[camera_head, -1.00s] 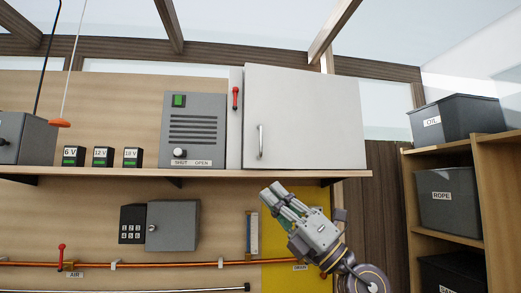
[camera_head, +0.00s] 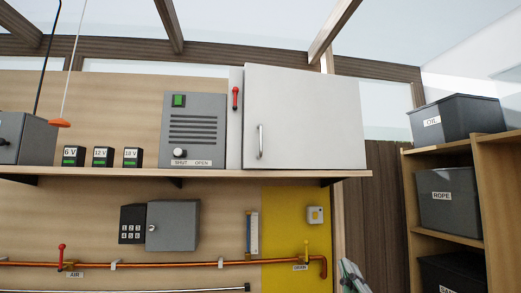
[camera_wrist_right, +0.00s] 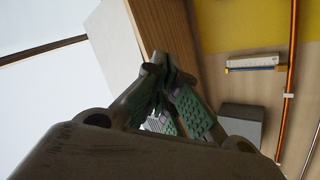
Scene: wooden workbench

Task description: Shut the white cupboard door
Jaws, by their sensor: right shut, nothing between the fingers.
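The white cupboard door (camera_head: 310,115) is at the upper middle of the head view, with a vertical metal handle (camera_head: 260,141) near its left edge. My left gripper is not in view.
The cupboard stands on a wooden shelf (camera_head: 215,173), whose edge lies between it and my right gripper. A grey vented box (camera_head: 195,110) and a red lever (camera_head: 235,98) are left of the door. A rack (camera_head: 450,147) with dark bins stands at right.

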